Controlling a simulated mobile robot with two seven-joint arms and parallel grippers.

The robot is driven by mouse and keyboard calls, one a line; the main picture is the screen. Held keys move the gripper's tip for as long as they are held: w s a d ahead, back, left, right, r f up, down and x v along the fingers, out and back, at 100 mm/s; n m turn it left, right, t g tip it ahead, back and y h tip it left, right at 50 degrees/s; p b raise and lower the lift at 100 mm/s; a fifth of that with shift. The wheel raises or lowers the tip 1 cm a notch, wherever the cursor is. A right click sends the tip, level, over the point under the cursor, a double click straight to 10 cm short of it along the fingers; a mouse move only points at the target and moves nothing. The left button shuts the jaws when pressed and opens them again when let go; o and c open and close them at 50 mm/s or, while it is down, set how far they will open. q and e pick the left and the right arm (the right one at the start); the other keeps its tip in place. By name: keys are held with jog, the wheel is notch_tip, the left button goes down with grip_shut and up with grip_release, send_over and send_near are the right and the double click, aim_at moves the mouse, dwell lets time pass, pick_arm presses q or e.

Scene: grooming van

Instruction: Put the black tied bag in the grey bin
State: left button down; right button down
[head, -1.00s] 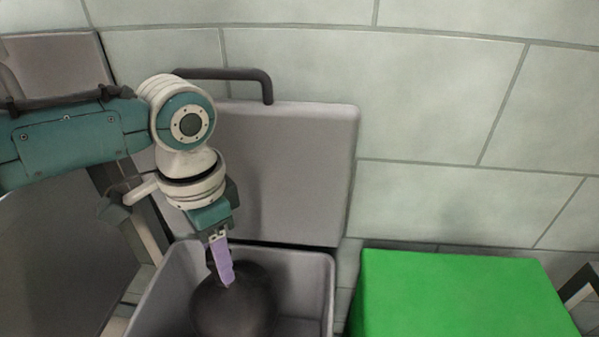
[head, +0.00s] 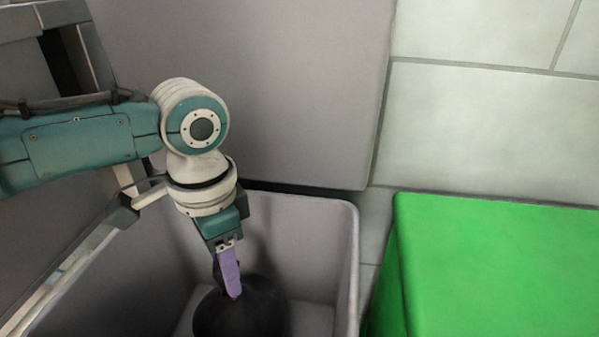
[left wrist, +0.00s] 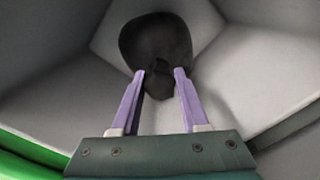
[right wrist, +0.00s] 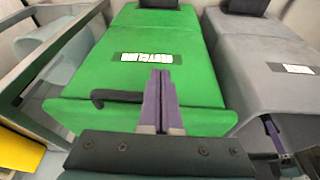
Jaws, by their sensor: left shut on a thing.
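My left gripper (head: 230,293) is shut on the neck of the black tied bag (head: 250,312). The bag is dark and rounded, and its lower part is cut off by the frame's bottom edge. It hangs inside the open grey bin (head: 352,255), between the bin's walls. In the left wrist view the bag (left wrist: 155,42) shows beyond the fingers, with its knot between the tips (left wrist: 160,75) and pale bin walls around it. I cannot tell if it touches the bin's floor. My right gripper (right wrist: 160,78) is shut and empty over the green bin.
The grey bin's lid (head: 250,90) stands raised against the tiled wall (head: 480,130). A green bin (head: 500,270) with a closed top stands to the right. In the right wrist view the green bin (right wrist: 160,40) shows a label and a dark handle (right wrist: 117,97) close to my right fingers.

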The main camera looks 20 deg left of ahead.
aim_at(236, 305)
pick_arm(q)
jog(key=shift+f+b, duration=2.4)
jog(key=shift+r, duration=0.15)
jog(key=shift+f, duration=0.6)
jog(key=shift+c, duration=2.1)
grip_release()
